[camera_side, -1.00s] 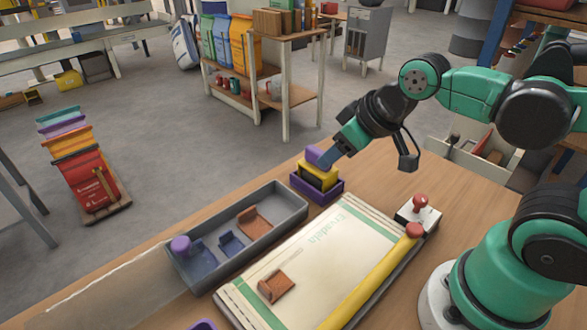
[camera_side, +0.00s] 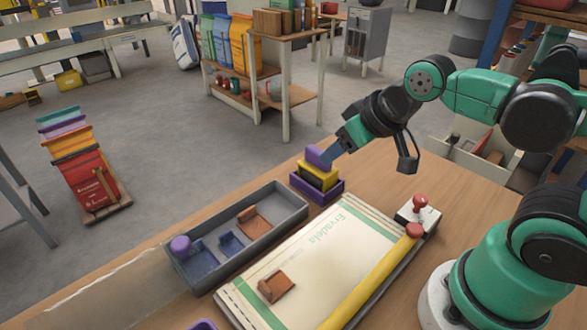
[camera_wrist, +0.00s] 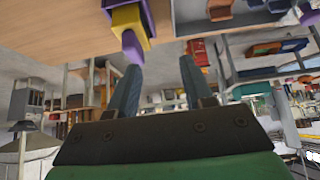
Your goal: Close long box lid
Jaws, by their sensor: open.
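A long grey open box (camera_side: 285,212) lies on the wooden bench. Its inside shows, with a purple knob (camera_side: 181,246), blue pieces (camera_side: 203,257) and a brown piece (camera_side: 253,221) in or on it. I cannot make out which part is a lid. A purple holder (camera_side: 318,193) with a yellow block (camera_side: 321,172) and a purple top piece (camera_side: 318,154) stands at the box's far end. My gripper (camera_side: 331,157) is beside the purple top piece. In the wrist view my gripper (camera_wrist: 158,64) is open with nothing between the fingers; the purple top piece (camera_wrist: 132,46) is near the left fingertip.
A flat printed sack (camera_side: 310,255) lies right of the grey box, with a brown piece (camera_side: 276,286) on it and a yellow bar (camera_side: 372,282) along its right side. A white block with a red knob (camera_side: 420,204) stands behind the bar. The bench's far edge is close to the purple holder.

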